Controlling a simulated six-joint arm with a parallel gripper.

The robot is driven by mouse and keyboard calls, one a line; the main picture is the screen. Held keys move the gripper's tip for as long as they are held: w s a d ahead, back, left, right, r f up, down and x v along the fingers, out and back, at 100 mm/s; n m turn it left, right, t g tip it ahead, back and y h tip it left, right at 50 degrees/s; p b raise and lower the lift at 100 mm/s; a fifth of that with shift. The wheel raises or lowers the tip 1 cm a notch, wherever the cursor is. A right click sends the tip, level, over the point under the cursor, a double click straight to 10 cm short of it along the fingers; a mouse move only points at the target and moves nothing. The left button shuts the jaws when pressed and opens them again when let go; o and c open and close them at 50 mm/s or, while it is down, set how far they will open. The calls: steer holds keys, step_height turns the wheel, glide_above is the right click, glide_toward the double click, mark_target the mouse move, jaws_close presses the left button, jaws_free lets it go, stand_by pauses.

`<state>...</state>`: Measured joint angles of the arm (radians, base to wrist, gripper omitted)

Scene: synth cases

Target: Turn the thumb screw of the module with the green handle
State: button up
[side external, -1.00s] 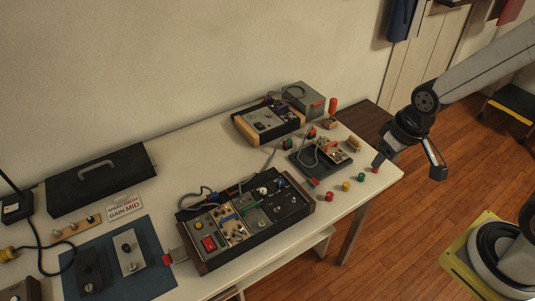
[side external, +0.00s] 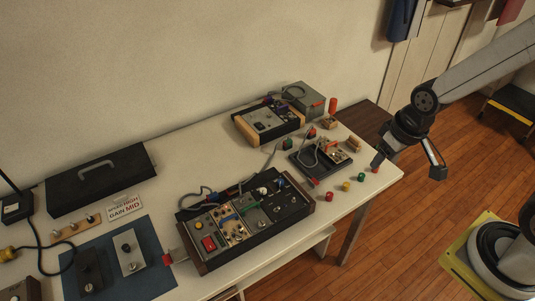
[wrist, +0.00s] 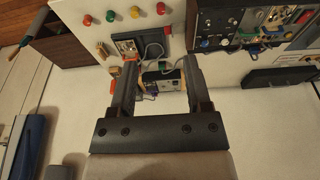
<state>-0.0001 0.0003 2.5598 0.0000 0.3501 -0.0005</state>
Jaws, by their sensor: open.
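The module with the green handle (side external: 250,207) sits in the middle of a dark rack (side external: 258,232) on the white table, between a module with copper-coloured parts and a darker module with knobs. Its thumb screw is too small to pick out. The rack also shows at the top right of the wrist view (wrist: 199,34), partly cut off. My gripper (side external: 408,166) is open and empty, past the table's right end and well apart from the rack. In the wrist view its two fingers (wrist: 160,65) are spread with nothing gripped between them.
Loose coloured caps (side external: 346,186) and a small dark tray with a cable (side external: 311,172) lie between my gripper and the rack. A wood-sided box (side external: 268,123) stands behind. A black case (side external: 100,180) and blue mat (side external: 155,262) are at left.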

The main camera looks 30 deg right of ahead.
steer(key=w+a+f+n, duration=0.2)
steer(key=w+a+n, duration=0.2)
steer(key=w+n, duration=0.1)
steer(key=n+g, duration=0.3)
steer(key=n, duration=1.3)
glide_above(262, 223)
step_height(262, 223, down, 12)
steer(key=shift+r, duration=0.15)
steer(key=shift+f, duration=3.9)
jaws_close()
